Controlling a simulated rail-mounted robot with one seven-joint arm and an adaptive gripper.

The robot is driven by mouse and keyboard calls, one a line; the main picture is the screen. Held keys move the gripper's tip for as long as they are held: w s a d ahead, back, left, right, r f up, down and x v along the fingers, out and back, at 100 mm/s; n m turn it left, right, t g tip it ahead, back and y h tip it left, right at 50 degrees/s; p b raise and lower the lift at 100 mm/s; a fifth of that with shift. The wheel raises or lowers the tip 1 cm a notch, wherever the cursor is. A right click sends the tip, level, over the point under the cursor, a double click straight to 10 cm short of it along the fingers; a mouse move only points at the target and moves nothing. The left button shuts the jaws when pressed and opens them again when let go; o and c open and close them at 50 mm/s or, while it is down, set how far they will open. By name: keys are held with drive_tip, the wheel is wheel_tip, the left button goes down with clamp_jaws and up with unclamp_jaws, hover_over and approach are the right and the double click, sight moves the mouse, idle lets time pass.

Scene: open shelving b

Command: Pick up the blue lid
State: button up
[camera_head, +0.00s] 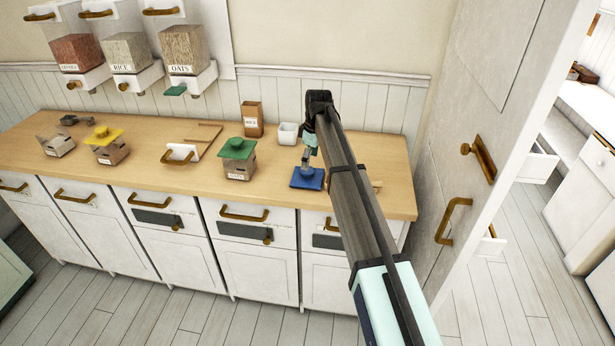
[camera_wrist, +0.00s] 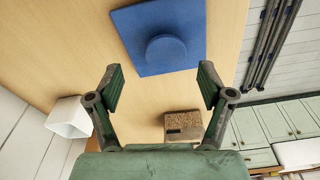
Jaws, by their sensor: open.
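The blue lid (camera_head: 307,179) is a flat square with a raised round knob. It lies on the wooden counter near its right end. In the wrist view the blue lid (camera_wrist: 140,28) fills the top centre, with its knob facing the camera. My gripper (camera_head: 307,163) is over the lid in the head view, small and partly hard to make out. In the wrist view my gripper (camera_wrist: 161,87) is open, with nothing between its fingers. The knob appears beyond the fingertips, apart from them.
A white cup (camera_head: 288,134) and a brown box (camera_head: 253,119) stand behind the lid. A green-lidded canister (camera_head: 239,160) stands to its left, and a yellow-lidded canister (camera_head: 105,145) farther left. A speckled brown block (camera_wrist: 183,126) shows below the lid in the wrist view. A tall door stands right.

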sight(307, 175)
drive_tip(key=shift+s+a+f+p, duration=0.15)
drive_tip(key=shift+f+p, duration=0.25)
drive_tip(key=shift+f, duration=0.45)
drive_tip(key=shift+s+a+f+p, duration=0.1)
drive_tip(key=shift+f+p, duration=0.3)
drive_tip(key=shift+f, duration=0.4)
drive_tip(key=shift+s+a+f+p, duration=0.15)
drive_tip(key=shift+f+p, duration=0.25)
drive_tip(key=shift+f, duration=0.45)
drive_tip(key=shift+w, duration=0.1)
drive_tip(key=c, duration=1.3)
